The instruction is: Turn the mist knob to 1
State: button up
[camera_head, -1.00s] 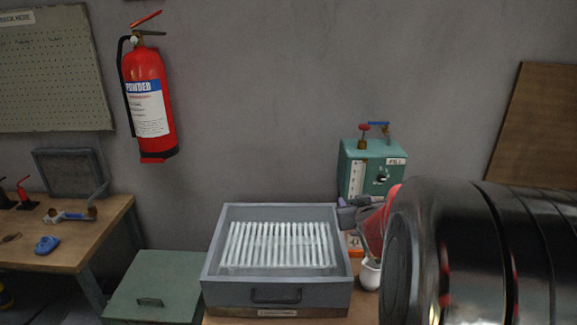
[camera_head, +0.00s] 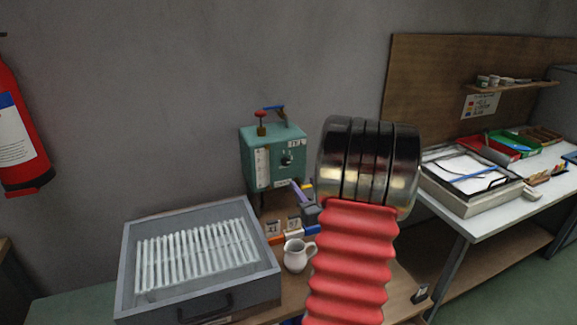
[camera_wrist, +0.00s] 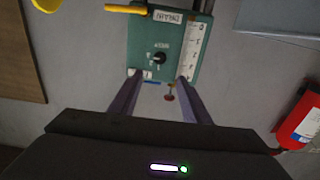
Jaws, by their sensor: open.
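In the head view my gripper (camera_head: 302,194) is low and right of the knob, partly hidden behind my arm.
A white gauge strip (camera_head: 262,168) is left of the knob. Red and blue valve handles (camera_head: 273,109) top the box. A yellow handle (camera_wrist: 124,9) sticks out by the drain label.

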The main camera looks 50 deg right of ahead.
aim_at(286, 162)
jog(key=shift+w, duration=0.1)
jog(key=x, duration=1.3)
jog(key=shift+w+d, duration=0.25)
jog(key=c, duration=1)
